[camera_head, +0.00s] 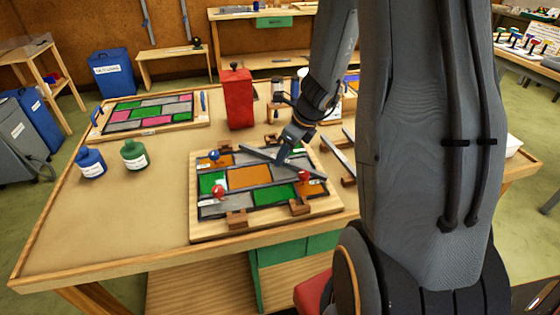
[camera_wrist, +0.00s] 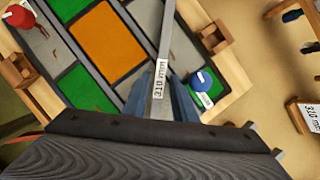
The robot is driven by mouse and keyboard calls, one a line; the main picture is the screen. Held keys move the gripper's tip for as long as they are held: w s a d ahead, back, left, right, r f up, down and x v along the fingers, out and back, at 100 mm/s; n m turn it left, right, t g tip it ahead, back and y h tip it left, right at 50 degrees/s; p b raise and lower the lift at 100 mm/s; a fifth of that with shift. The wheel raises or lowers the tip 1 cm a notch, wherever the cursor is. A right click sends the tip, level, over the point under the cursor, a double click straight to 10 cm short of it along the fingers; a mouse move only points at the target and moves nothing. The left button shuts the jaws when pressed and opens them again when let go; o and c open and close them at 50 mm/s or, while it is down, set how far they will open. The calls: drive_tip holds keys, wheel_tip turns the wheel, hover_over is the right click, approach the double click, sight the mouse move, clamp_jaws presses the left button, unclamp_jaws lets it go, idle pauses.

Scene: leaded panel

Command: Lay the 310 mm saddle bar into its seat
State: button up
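The leaded panel (camera_head: 249,177), with orange, green and grey panes, lies on a wooden board in the middle of the bench. Brown notched wooden blocks (camera_head: 237,218) stand along its near and far edges; two show in the wrist view, one on the right (camera_wrist: 214,38) and one on the left (camera_wrist: 15,72). My gripper (camera_head: 284,157) is over the panel's far right part. It is shut on the grey saddle bar (camera_wrist: 167,40), whose label reads 310 mm. The bar lies diagonally across the panel in the head view and seems above it. Its near end is hidden in the wrist view.
Red knobs (camera_head: 218,191) and a blue knob (camera_head: 214,155) stand up from the panel. A red container (camera_head: 237,97) stands behind it. Blue (camera_head: 90,162) and green (camera_head: 134,154) bottles and another panel (camera_head: 150,113) are left. Another bar (camera_head: 341,155) lies right. The bench's front left is clear.

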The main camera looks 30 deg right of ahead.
clamp_jaws()
